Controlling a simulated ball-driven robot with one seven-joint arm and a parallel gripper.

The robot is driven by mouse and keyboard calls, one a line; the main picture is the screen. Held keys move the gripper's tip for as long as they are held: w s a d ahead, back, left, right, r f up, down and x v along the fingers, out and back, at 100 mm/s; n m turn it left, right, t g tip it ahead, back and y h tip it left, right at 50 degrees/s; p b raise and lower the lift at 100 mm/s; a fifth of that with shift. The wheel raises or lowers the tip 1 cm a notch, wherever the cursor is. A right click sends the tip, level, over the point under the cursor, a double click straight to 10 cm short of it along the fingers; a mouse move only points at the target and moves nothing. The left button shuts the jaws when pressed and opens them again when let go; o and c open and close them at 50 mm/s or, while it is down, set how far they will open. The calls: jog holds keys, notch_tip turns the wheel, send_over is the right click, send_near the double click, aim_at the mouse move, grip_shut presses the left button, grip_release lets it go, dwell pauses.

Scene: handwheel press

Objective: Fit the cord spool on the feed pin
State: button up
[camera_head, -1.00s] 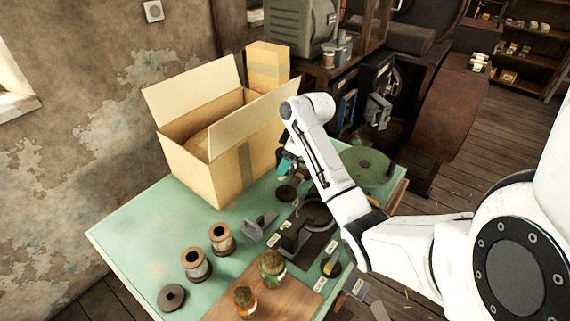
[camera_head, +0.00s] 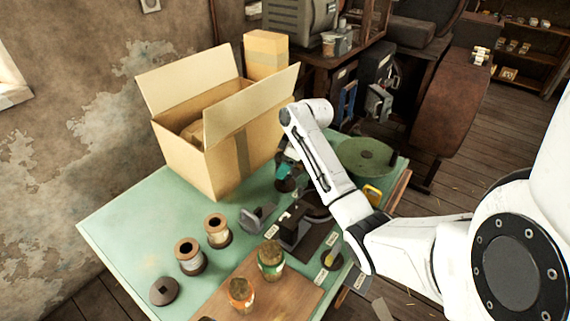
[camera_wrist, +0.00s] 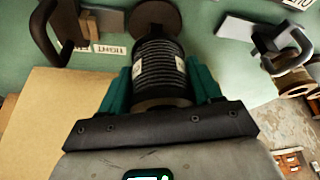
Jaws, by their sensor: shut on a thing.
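The cord spool (camera_wrist: 158,66), dark and ribbed with small pale labels, is between the teal fingers of my gripper (camera_wrist: 160,85) in the wrist view. The gripper is shut on it. A dark round disc (camera_wrist: 157,14) shows just beyond the spool's far end, partly covered by it. In the head view my gripper (camera_head: 287,170) is low over the green table, beside the cardboard box, with a dark round shape (camera_head: 285,186) right below it. I cannot make out the feed pin, nor tell whether the spool touches the disc or is around a pin.
The open cardboard box (camera_head: 185,155) stands close left of my gripper. Two wound spools (camera_head: 217,231), a dark disc (camera_head: 164,291) and jars (camera_head: 270,260) are nearer the front. A dark metal fixture (camera_head: 298,228) and a green round plate (camera_head: 366,157) are to the right.

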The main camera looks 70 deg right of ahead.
jog(key=shift+f+b, duration=0.75)
jog(key=shift+f, duration=1.2)
jog(key=o, duration=1.2)
jog(key=v, duration=1)
jog(key=shift+s+r+b, duration=0.2)
jog(key=shift+r+b, duration=0.15)
jog(key=shift+b, duration=0.1)
notch_tip(320, 180, up, 8)
jog(key=p, duration=0.7)
jog(key=shift+p, duration=0.35)
jog(key=shift+d, duration=0.1)
